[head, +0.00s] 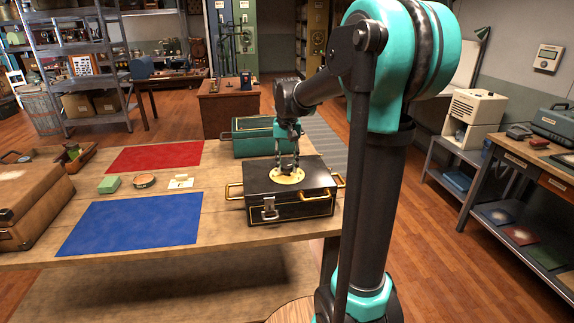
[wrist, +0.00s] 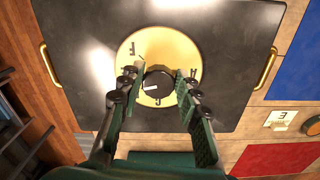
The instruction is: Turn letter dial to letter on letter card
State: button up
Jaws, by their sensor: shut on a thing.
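The letter dial (wrist: 157,84) is a round black knob with a short white mark on its left side in the wrist view. It sits on a round cream plate (wrist: 150,48) with letters; F shows at upper left, A at right, and C or G at the bottom. The plate is on the lid of a black case (head: 318,208) with brass handles. My gripper (head: 287,174) points down at the plate, its fingers shut on the dial from both sides; it also shows in the wrist view (wrist: 157,78). The white letter card (head: 181,183) reads E in the wrist view (wrist: 281,118).
A green case (head: 252,136) stands behind the black case. A red mat (head: 155,157), a blue mat (head: 130,222), a green block (head: 109,185) and a round tin (head: 145,181) lie to the left. A brown case (head: 28,200) is at the table's left edge.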

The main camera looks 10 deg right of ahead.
aim_at(287, 167)
jog(key=shift+m, duration=1)
jog(key=o, duration=1.2)
notch_tip(287, 167, up, 12)
